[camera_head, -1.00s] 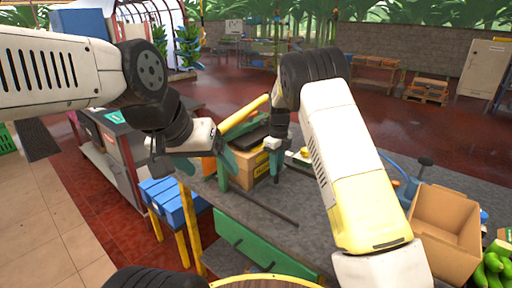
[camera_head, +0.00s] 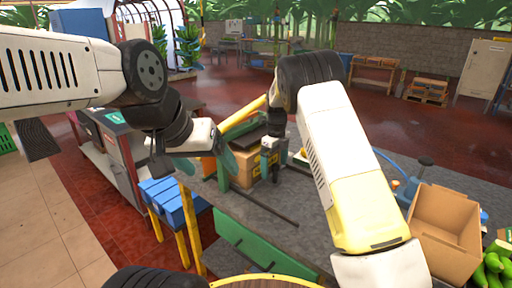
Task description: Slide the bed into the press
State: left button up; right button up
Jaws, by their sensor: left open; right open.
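A press-like fixture with green uprights (camera_head: 223,171) and a yellow bar (camera_head: 240,118) stands on the grey bench, partly hidden by my grippers. A dark flat slab (camera_head: 247,138) lies over a cardboard box (camera_head: 242,171) there; I cannot tell for certain which part is the bed. A dark rail (camera_head: 262,207) runs along the bench top in front. My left gripper (camera_head: 194,164) is open at the left side of the fixture. My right gripper (camera_head: 272,166) is open, pointing down at the box's right side; contact cannot be told.
An open cardboard carton (camera_head: 445,228) and green fruit (camera_head: 490,270) are at the bench's right end. A green drawer-like panel (camera_head: 252,246) is on the bench front. Blue crates (camera_head: 172,203) stand to the left. The bench top right of the rail is largely clear.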

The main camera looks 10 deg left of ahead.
dwell(0.3)
jog(key=shift+r, duration=4)
jog(key=s+d+r+n+t+y, duration=0.3)
jog(key=s+d+r+n, duration=0.9)
jog(key=s+r, duration=0.45)
jog(key=s+d+f+n+t, duration=0.1)
jog(key=s+n, duration=0.5)
jog(key=s, duration=0.4)
jog(key=s+d+f+n+t, duration=0.1)
jog(key=s+d+n+t, duration=0.1)
jog(key=s+n, duration=0.5)
jog(key=s, duration=0.2)
jog(key=shift+s+d+f+h, duration=0.15)
jog(key=shift+s+d+h, duration=0.1)
jog(key=shift+s+h, duration=0.15)
